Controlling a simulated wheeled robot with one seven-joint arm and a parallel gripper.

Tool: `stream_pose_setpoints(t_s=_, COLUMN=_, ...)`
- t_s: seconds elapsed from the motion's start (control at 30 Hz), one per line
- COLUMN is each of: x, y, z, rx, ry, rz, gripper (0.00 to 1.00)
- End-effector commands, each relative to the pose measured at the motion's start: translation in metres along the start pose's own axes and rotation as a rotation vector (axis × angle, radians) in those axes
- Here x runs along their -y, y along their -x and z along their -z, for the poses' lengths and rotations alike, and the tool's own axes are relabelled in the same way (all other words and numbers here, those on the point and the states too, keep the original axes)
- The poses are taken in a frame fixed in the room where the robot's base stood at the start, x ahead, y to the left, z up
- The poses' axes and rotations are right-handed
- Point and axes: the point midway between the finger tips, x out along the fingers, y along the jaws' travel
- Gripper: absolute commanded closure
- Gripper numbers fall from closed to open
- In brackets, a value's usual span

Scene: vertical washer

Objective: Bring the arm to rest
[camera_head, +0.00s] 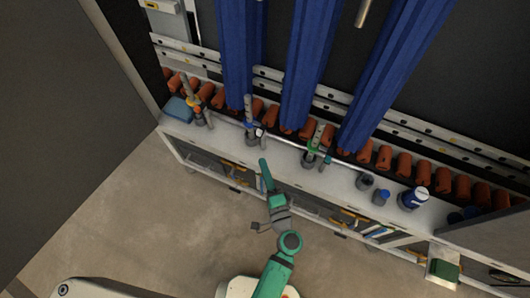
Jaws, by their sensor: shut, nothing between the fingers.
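My gripper (264,165) is at the end of my green and grey arm, near the middle of the view. Its tip is close to the front edge of the white bench (229,148), in front of the blue hangings. The fingers look narrow and close together, with nothing held between them. The arm is bent and reaches up from the bottom of the view. I cannot tell whether the tip touches the bench.
Several blue hangings (307,62) come down behind the bench, with a row of orange rollers (404,164) below. Valve-like fittings (318,140) and a blue-and-white container (413,197) stand on the bench. Shelves lie beneath. The concrete floor (150,215) at left is clear.

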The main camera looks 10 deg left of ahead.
Motion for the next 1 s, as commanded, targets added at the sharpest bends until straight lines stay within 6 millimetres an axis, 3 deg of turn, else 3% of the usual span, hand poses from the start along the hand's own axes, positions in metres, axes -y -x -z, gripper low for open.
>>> stream_pose_setpoints(t_s=0.3, x=-0.003, y=0.002, z=-0.003, rx=-0.002, ry=0.006, rz=-0.012, gripper=1.0)
stream_pose_setpoints(t_s=0.47, x=-0.029, y=0.025, z=-0.015, rx=-0.048, ry=0.084, rz=-0.129, gripper=1.0)
stream_pose_setpoints(t_s=0.6, x=-0.057, y=0.07, z=-0.028, rx=-0.115, ry=0.247, rz=-0.303, gripper=1.0)
stream_pose_setpoints(t_s=0.73, x=-0.065, y=0.118, z=-0.032, rx=-0.173, ry=0.441, rz=-0.443, gripper=1.0)
stream_pose_setpoints(t_s=0.87, x=-0.053, y=0.165, z=-0.032, rx=-0.213, ry=0.66, rz=-0.544, gripper=1.0)
stream_pose_setpoints(t_s=1.0, x=-0.021, y=0.207, z=-0.032, rx=-0.237, ry=0.917, rz=-0.608, gripper=1.0)
